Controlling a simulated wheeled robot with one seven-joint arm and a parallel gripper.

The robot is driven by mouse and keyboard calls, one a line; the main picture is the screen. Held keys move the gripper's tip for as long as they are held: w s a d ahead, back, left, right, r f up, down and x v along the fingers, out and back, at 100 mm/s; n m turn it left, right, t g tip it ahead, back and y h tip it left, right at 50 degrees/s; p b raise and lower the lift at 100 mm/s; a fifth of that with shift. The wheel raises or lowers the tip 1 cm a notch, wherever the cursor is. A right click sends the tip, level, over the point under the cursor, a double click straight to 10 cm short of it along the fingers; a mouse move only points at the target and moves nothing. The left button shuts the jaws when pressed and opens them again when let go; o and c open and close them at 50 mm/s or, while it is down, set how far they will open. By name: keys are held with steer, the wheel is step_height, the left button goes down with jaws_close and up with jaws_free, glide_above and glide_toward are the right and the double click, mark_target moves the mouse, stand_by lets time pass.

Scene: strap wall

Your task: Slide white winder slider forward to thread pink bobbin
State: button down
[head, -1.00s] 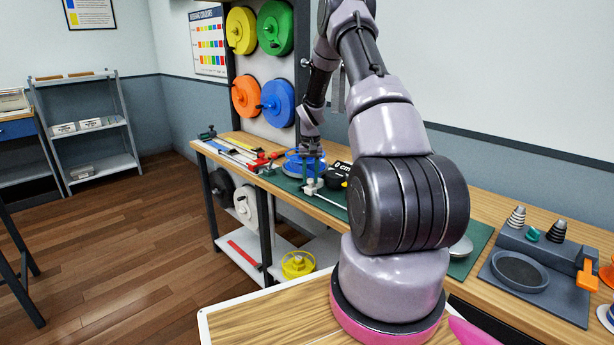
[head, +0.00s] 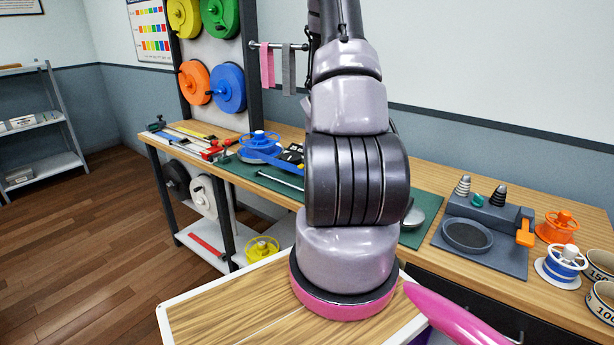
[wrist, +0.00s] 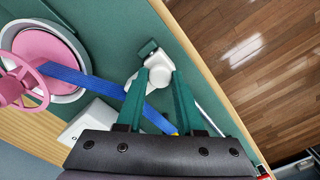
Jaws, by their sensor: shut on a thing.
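In the wrist view, the pink bobbin (wrist: 50,50) sits in a round grey-white holder at the left, with a pink spoked wheel (wrist: 22,82) beside it. A blue strap (wrist: 88,78) runs from the bobbin towards my gripper (wrist: 159,76). My gripper's green fingers are shut on a small white piece, which looks like the white winder slider (wrist: 158,73). A dark green block (wrist: 148,48) is just beyond it. In the head view, my arm hides the gripper, the slider and the pink bobbin.
A white block (wrist: 88,120) lies left of my fingers. The bench edge and wooden floor (wrist: 255,60) are at the right. In the head view, a blue reel (head: 260,147) and clamps (head: 215,152) stand left of my arm; a grey tray (head: 467,236) stands right.

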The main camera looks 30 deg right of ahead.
steer(key=shift+s+d, duration=0.1)
steer(key=shift+s, duration=0.15)
steer(key=c, duration=0.5)
jaws_free()
steer(key=shift+s, duration=0.1)
steer(key=shift+r, duration=0.1)
steer(key=shift+r, duration=0.35)
step_height(320, 180, up, 10)
steer(key=shift+f, duration=0.1)
